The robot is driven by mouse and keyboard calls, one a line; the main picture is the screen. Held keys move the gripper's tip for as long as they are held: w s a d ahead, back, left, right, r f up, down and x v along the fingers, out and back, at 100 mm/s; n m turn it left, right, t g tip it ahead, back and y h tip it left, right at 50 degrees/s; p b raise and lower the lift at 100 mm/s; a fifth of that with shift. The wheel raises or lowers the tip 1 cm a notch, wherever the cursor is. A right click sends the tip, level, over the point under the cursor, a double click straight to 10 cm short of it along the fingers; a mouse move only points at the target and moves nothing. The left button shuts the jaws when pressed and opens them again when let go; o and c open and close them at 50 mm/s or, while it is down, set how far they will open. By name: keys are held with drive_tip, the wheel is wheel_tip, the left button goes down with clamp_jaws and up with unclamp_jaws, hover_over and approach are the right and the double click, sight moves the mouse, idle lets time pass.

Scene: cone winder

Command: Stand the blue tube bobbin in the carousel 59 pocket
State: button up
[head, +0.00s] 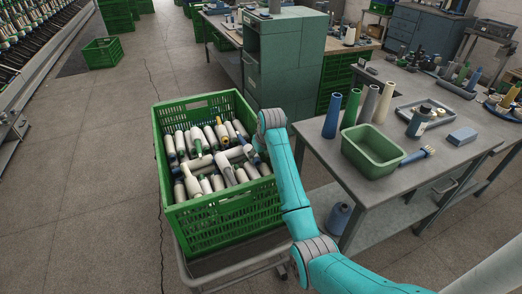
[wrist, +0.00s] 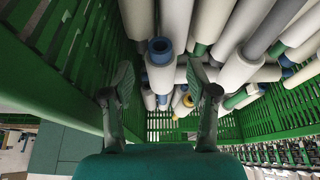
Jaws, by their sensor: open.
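My gripper (wrist: 160,78) is open, its two dark fingers spread and pointing into the green crate in the wrist view. A white-wound bobbin with a blue tube end (wrist: 160,47) lies just beyond and between the fingertips, with nothing held. Other blue tube ends show nearby, so I cannot tell which is the task's bobbin. In the head view my arm reaches to the right side of the crate (head: 225,207), and its fingers are mostly hidden there. No carousel 59 pocket can be made out for certain.
The crate walls stand close to the gripper, and bobbins (head: 200,185) are heaped inside. A grey workbench (head: 375,200) at the right carries tall cones, a green bin (head: 372,160) and trays. A winding machine (head: 30,50) stands far left. Floor left of the crate is clear.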

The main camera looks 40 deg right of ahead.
sight(257, 160)
drive_tip(key=shift+x, duration=2.6)
clamp_jaws()
drive_tip(key=shift+r, duration=0.25)
wheel_tip(257, 160, up, 16)
drive_tip(key=shift+f, duration=0.2)
